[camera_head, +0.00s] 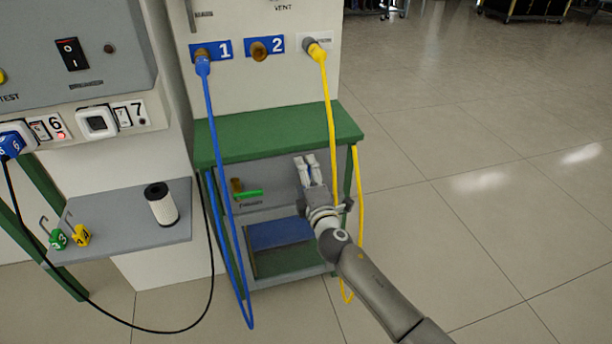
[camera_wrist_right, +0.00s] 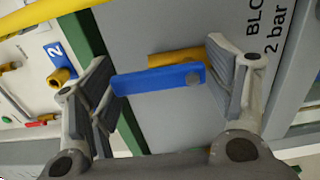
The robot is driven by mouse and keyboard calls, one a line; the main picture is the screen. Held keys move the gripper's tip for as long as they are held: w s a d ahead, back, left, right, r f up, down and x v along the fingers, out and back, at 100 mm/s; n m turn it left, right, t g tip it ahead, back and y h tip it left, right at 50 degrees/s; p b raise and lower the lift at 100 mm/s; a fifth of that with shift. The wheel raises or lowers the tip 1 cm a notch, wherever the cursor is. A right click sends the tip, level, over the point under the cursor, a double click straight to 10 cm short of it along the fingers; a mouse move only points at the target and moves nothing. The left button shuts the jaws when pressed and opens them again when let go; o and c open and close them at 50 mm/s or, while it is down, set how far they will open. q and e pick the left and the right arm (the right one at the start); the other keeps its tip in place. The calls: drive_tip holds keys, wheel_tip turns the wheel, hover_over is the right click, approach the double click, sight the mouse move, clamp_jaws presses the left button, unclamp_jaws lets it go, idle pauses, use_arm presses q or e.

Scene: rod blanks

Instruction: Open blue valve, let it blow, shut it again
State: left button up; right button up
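The blue valve's lever (camera_wrist_right: 150,80) lies between the spread fingers of my right gripper (camera_wrist_right: 165,75) in the right wrist view. Its free end is close to the left finger, and whether they touch I cannot tell. Its brass body (camera_wrist_right: 172,58) runs behind it from the grey panel (camera_wrist_right: 165,115). In the head view my right gripper (camera_head: 310,178) is in front of the panel under the green tabletop, and it hides the blue valve. A green valve lever (camera_head: 248,194) sits to its left. My left gripper is not in view.
A yellow hose (camera_head: 329,100) hangs close beside my right gripper. A blue hose (camera_head: 213,130) hangs at the bench's left. The green tabletop (camera_head: 275,133) is above the gripper. A white roll (camera_head: 161,204) and numbered tags (camera_head: 80,236) are at the left shelf. The floor at right is clear.

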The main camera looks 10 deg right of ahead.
drive_tip(key=shift+o, duration=0.8)
drive_tip(key=shift+r, duration=0.1)
drive_tip(key=s, duration=1.2)
drive_tip(key=shift+d, duration=0.25)
